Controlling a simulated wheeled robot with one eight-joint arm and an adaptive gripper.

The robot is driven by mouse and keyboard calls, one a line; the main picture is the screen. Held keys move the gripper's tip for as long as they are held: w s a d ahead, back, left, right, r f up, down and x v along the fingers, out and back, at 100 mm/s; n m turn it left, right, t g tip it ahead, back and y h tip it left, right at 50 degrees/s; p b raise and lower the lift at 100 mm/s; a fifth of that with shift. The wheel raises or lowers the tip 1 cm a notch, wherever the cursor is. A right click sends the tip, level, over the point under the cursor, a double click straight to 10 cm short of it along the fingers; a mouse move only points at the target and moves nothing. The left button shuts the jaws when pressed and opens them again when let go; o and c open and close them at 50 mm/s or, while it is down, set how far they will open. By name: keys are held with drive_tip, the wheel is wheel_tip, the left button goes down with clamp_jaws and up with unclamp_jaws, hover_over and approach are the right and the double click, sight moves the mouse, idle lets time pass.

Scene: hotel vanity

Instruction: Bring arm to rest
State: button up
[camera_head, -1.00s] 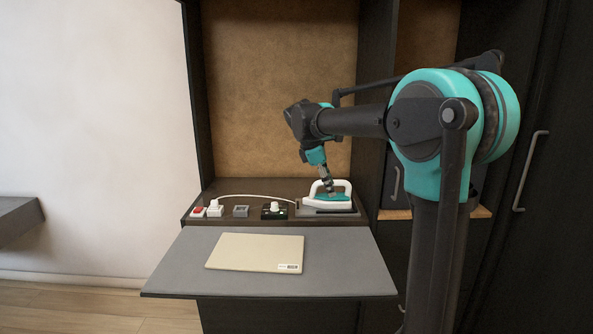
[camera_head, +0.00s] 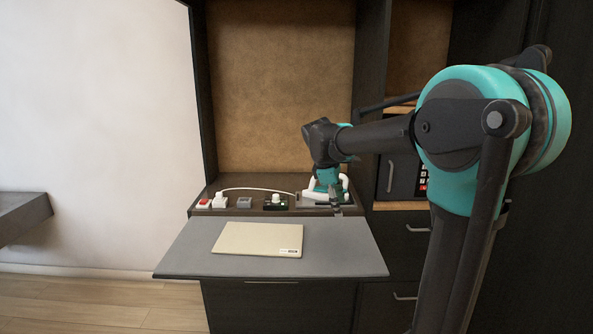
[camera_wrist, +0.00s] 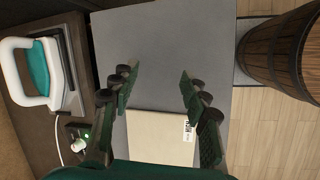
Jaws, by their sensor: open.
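My gripper (camera_wrist: 155,92) is open and empty in the wrist view, its two fingers spread above the grey pull-out board. In the head view my gripper (camera_head: 337,208) points down in front of the iron (camera_head: 345,185), which it partly hides. The white and teal iron also shows at the left of the wrist view (camera_wrist: 20,85), resting on a dark stand, apart from the fingers. My arm reaches in from the right of the head view.
A beige folder-like panel (camera_head: 258,240) with a label lies on the grey board (camera_head: 345,255). A red switch (camera_head: 204,203), white plug (camera_head: 220,201), grey block (camera_head: 244,203) and dial unit (camera_head: 276,202) line the back ledge. A wooden barrel (camera_wrist: 282,55) stands beyond the board in the wrist view.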

drive_tip(key=s+d+f+m, duration=0.1)
drive_tip(key=s+f+m, duration=0.1)
drive_tip(key=s+f, duration=0.2)
drive_tip(key=s+d+f+m+y, duration=0.1)
drive_tip(key=s+d+f+m, duration=0.1)
drive_tip(key=s+f+m, duration=0.1)
drive_tip(key=s+d+f+m+y, duration=0.1)
drive_tip(key=s+d+f+m, duration=0.1)
drive_tip(key=s+f, duration=0.3)
drive_tip(key=shift+s+m+t, duration=0.4)
drive_tip(key=s+f+m+t+y, duration=0.1)
drive_tip(key=s+f+m, duration=0.5)
drive_tip(key=s+f, duration=0.3)
drive_tip(key=shift+s+d+m+y, duration=0.3)
drive_tip(key=shift+s+d, duration=0.1)
drive_tip(key=shift+s, duration=0.8)
drive_tip(key=shift+o, duration=0.2)
drive_tip(key=shift+r, duration=0.1)
